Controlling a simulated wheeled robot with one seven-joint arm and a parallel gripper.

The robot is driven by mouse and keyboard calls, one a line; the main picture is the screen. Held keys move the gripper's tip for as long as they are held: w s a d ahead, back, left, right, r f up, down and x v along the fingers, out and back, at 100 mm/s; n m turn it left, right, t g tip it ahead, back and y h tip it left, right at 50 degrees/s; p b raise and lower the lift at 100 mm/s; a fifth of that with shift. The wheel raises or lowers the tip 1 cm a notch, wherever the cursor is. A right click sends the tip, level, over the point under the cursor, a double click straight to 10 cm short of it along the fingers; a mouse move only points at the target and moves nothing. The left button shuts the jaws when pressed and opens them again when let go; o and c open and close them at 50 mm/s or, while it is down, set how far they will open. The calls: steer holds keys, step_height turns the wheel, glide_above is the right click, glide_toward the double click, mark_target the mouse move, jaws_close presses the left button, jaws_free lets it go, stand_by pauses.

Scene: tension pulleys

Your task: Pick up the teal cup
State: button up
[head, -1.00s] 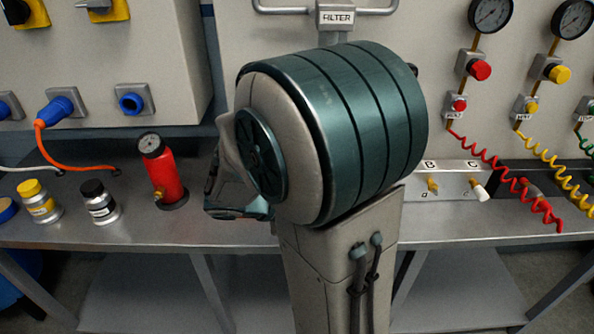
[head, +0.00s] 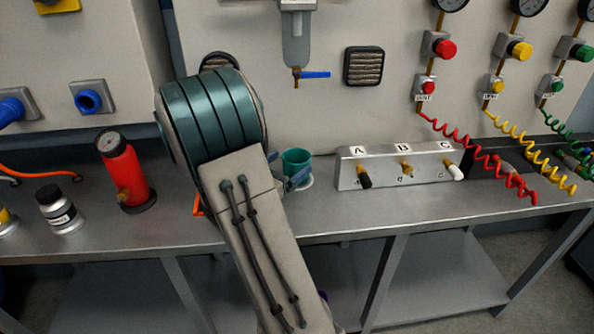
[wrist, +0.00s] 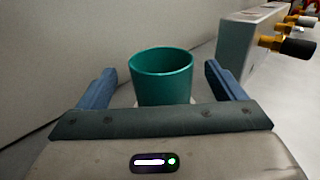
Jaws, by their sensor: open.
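The teal cup (head: 296,162) stands upright on a white saucer-like base (head: 305,183) on the metal bench, partly hidden behind my arm in the head view. In the wrist view the teal cup (wrist: 161,77) is centred ahead of my gripper, its open top visible and its lower part hidden by the gripper body. My gripper (wrist: 158,84) is open, with one blue finger on each side of the cup and gaps between. In the head view only part of my gripper (head: 299,178) shows beside the cup.
A grey valve block (head: 400,168) labelled A, B, C stands right of the cup. A red cylinder with a gauge (head: 123,172) and a small jar (head: 60,210) are at left. Coiled hoses (head: 480,158) hang at right. The wall panel (head: 330,110) rises close behind.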

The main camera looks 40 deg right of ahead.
mark_target(304, 154)
steer(key=shift+f+x, duration=0.1)
steer(key=shift+x, duration=1.4)
steer(key=shift+f+x, duration=0.15)
steer(key=shift+x, duration=1.35)
steer(key=shift+s, duration=0.2)
steer(key=c, duration=1.1)
steer(key=shift+c, duration=0.2)
steer(key=shift+r, duration=0.1)
step_height(304, 154, up, 10)
steer(key=p, duration=0.1)
